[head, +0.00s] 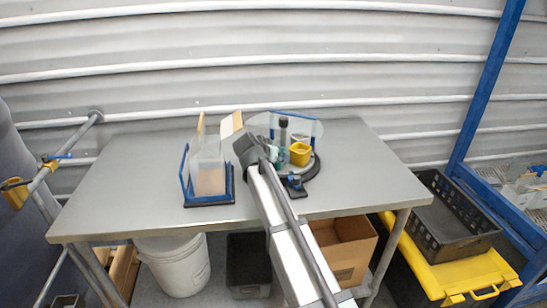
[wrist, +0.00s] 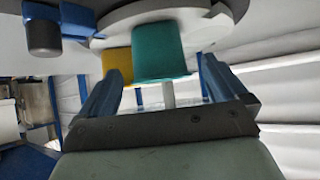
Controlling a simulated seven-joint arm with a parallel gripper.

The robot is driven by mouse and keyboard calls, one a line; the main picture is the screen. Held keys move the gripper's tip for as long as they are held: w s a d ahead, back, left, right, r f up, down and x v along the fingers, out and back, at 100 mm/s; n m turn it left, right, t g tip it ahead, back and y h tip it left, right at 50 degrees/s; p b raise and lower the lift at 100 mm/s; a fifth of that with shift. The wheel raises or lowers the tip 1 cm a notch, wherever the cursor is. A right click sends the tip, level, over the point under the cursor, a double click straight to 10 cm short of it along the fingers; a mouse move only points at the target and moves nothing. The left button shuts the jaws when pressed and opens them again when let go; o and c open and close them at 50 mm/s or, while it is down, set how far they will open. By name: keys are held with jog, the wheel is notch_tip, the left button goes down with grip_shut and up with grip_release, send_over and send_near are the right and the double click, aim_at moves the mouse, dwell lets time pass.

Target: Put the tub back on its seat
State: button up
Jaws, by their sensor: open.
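A teal tub (wrist: 161,50) stands on a round grey turntable (wrist: 215,22) in the wrist view, which appears upside down. A yellow tub (wrist: 117,66) stands behind it to the left. In the head view the yellow tub (head: 300,153) is clear, and the teal tub (head: 277,159) is partly hidden by my arm. My gripper (wrist: 160,68) is open, its blue fingers on either side of the teal tub in the picture. I cannot tell whether the tub is between them or just beyond. Nothing is visibly held. The seat cannot be made out.
A dark-capped cylinder (head: 284,132) and a blue frame with a clear panel stand by the tubs. A dark knob (wrist: 44,38) on a blue block sits at the turntable's edge. A clear hopper in a blue stand (head: 208,200) is at left.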

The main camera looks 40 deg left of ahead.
jog(key=v, duration=1.1)
jog(key=s+d+f+n+g, duration=0.2)
jog(key=s+d+f+n, duration=0.5)
jog(key=d+f, duration=0.5)
jog(key=w+d+f+m+g+h, duration=0.1)
jog(key=w+d+f+h, duration=0.15)
jog(key=d+f, duration=0.6)
jog(key=w+d+f+m+g+h, duration=0.1)
jog(key=w+d+f+m+g, duration=0.15)
jog(key=d+f, duration=0.55)
jog(key=s+d+f+m+g+h, duration=0.1)
jog(key=s+d+f+g, duration=0.15)
jog(key=d+f, duration=0.9)
jog(key=s+d+f+m+g+h, duration=0.1)
jog(key=s+d+f+g, duration=0.15)
jog(key=d+f, duration=0.9)
jog(key=s+d+f+m+g+y, duration=0.1)
jog(key=s+d+f+g, duration=0.1)
jog(key=s+d+f, duration=0.2)
jog(key=s+d+f+m+g+y, duration=0.1)
jog(key=s+d+f, duration=0.3)
jog(key=s, duration=0.7)
jog(key=s+d+f+m+g+y, duration=0.1)
jog(key=s+d+f+m+g, duration=0.1)
jog(key=s+d, duration=0.4)
notch_tip(320, 180, down, 2)
jog(key=shift+s+d+f+g, duration=0.15)
jog(key=shift+s+d+g, duration=0.25)
jog(key=shift+s+g, duration=0.45)
jog(key=shift+s, duration=0.2)
